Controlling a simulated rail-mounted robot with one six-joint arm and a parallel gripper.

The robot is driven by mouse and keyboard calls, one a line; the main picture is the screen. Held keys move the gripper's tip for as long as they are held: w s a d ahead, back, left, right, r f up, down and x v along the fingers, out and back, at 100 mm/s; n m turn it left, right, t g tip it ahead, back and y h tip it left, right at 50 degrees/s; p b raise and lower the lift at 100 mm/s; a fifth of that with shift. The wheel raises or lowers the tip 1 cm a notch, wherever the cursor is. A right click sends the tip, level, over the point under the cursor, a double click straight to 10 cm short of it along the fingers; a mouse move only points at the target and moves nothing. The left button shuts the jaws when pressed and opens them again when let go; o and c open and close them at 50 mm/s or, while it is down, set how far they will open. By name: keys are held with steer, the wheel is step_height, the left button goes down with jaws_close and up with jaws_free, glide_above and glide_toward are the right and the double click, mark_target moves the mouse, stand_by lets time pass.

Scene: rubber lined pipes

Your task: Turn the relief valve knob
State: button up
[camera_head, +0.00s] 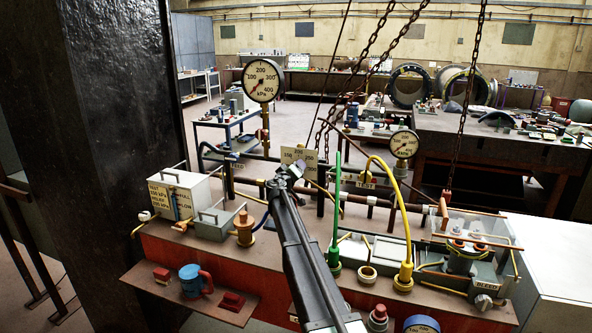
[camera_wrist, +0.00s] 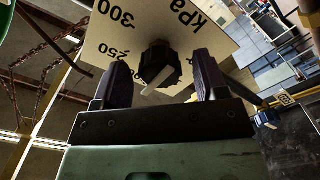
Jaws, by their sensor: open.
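The relief valve knob (camera_wrist: 160,67) is black with a pale pointer bar. It sits on a cream dial plate (camera_wrist: 205,22) marked kPa, 250 and 300 in the wrist view. My gripper (camera_wrist: 161,64) is open, with one dark finger on each side of the knob. Small gaps seem to show beside the knob; I cannot tell whether either finger touches it. In the head view, the dial plate (camera_head: 300,152) stands above the pipework with my gripper (camera_head: 292,168) in front of it. The knob is hidden there behind my gripper.
A large pressure gauge (camera_head: 262,81) stands left of the plate and a smaller gauge (camera_head: 404,144) right. A green hose (camera_head: 337,200) and a yellow hose (camera_head: 400,200) rise close to my arm's right. Chains (camera_head: 372,45) hang behind. A grey box (camera_head: 180,192) sits left.

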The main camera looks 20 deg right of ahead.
steer(key=v, duration=0.9)
steer(key=s+a+f+m+g+y, duration=0.1)
steer(key=s+a+f+g, duration=0.15)
steer(key=s, duration=0.45)
steer(key=s+a+f+m+g+y, duration=0.1)
steer(key=s+f+g, duration=0.1)
steer(key=s+f, duration=0.35)
steer(key=s+a+f+m+g+y, duration=0.1)
steer(key=s+a+f+g, duration=0.15)
steer(key=s, duration=0.55)
steer(key=s+a+f+n+g+y, duration=0.1)
steer(key=s+a+f+g+y, duration=0.1)
steer(key=s, duration=0.5)
steer(key=s+a+f+n+g+y, duration=0.1)
steer(key=s+a+f+g+y, duration=0.1)
steer(key=s+a+y, duration=0.2)
steer(key=s+a+f+g+y, duration=0.2)
steer(key=s+a+y, duration=0.1)
steer(key=s+a, duration=0.5)
steer(key=s, duration=0.3)
steer(key=shift+a+f+n+y, duration=0.25)
steer(key=shift+f+n+y, duration=0.05)
steer(key=shift+n, duration=0.1)
steer(key=shift+o, duration=0.3)
